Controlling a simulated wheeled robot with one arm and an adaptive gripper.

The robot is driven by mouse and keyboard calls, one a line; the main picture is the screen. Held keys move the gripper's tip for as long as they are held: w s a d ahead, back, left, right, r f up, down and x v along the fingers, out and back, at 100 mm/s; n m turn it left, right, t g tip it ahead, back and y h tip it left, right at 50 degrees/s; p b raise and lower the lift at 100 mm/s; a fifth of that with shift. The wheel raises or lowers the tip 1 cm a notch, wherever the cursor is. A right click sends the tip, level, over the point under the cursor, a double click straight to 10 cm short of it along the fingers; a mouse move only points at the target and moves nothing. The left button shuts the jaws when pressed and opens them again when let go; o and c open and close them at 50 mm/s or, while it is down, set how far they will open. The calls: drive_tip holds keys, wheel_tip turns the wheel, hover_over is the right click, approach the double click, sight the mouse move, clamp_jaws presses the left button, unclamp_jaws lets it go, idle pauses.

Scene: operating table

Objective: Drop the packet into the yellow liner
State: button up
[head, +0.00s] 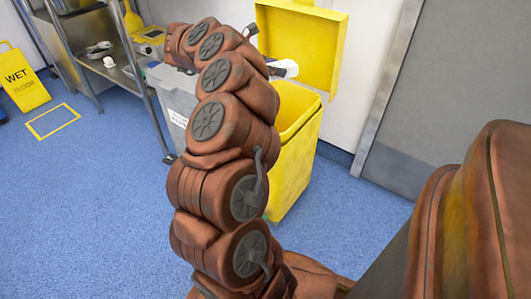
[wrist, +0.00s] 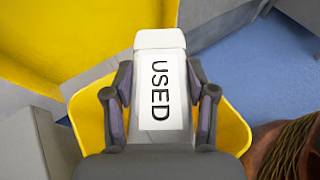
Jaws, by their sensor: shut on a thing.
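In the wrist view my gripper (wrist: 160,108) is shut on a white packet (wrist: 160,45) marked USED, with one finger on each side of it. The packet is over the open mouth of a yellow liner (wrist: 235,130), whose rim shows on both sides of the gripper. The inside of the liner below the packet is mostly hidden by the packet and gripper. In the head view the yellow bin with the liner (head: 297,150) stands behind my arm, its yellow lid (head: 300,45) raised against the wall. A white end of the packet (head: 287,68) shows above it.
A grey bin (head: 172,92) stands close left of the yellow one. A metal shelf trolley (head: 115,70) is farther left. A yellow wet floor sign (head: 22,78) stands at the far left. Blue floor is clear in front, and a grey door (head: 440,95) is at the right.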

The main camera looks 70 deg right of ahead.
drive_tip(key=shift+w+f, duration=0.1)
drive_tip(key=shift+f, duration=2.65)
drive_tip(key=o, duration=1.5)
drive_tip(key=v, duration=1.2)
